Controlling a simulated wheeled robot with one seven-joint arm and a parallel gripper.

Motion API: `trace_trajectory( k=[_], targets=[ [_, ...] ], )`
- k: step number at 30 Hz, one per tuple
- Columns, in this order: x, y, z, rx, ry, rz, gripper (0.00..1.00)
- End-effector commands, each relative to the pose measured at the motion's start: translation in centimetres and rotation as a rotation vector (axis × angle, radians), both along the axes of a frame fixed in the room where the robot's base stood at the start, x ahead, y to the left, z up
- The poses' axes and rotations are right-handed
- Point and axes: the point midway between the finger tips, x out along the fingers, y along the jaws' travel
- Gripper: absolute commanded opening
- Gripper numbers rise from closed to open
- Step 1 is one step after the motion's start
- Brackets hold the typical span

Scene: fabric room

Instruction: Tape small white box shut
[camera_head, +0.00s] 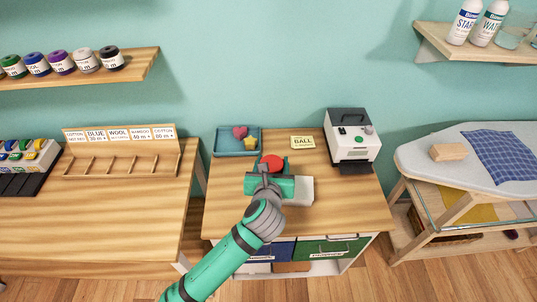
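A small white box (300,191) lies on the middle table, partly hidden under and beside my gripper. My gripper (270,186) is over the box's left part, seen from above and behind. Its fingertips are hidden, so I cannot tell whether it is open, shut or touching the box. A round red thing (271,162) with teal parts around it shows just behind my gripper. It may be a tape roll in a holder, but my gripper hides much of it.
A teal tray (224,148) with a pink heart and a yellow piece stands at the back left. A yellow card (303,142) reads "BALL". A white and black machine (350,136) stands at the back right. The table's front right (345,211) is clear.

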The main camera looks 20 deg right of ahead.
Motion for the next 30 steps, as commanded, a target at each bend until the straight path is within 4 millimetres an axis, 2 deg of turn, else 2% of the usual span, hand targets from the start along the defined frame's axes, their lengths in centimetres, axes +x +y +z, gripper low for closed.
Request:
trace_trajectory(
  k=[18, 30],
  targets=[
    [0.0, 0.0, -4.9, -0.003, 0.001, 0.001, 0.26],
    [0.0, 0.0, -5.7, -0.001, -0.001, 0.001, 0.26]
  ],
)
